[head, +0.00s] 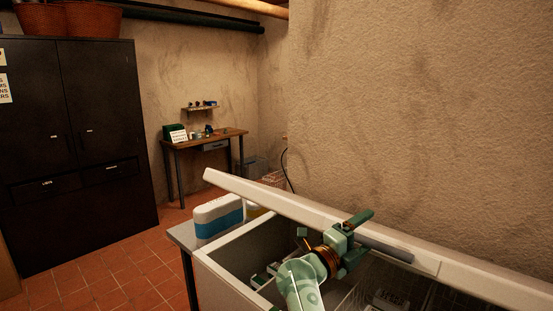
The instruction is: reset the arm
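My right gripper (363,237) is at the front edge of the raised white lid (290,207) of a chest freezer (225,284). Its two green fingers stand apart, one above and one below the grey handle bar (388,249) on the lid. I cannot tell whether the fingers touch the bar. My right arm reaches up from the bottom of the view, over the open freezer. My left gripper is not in view.
White wire baskets (350,297) and small packages lie inside the freezer. A blue and white box (218,219) stands on a table to its left. A dark cabinet (75,150) and a workbench (205,140) stand farther back. The tiled floor between is clear.

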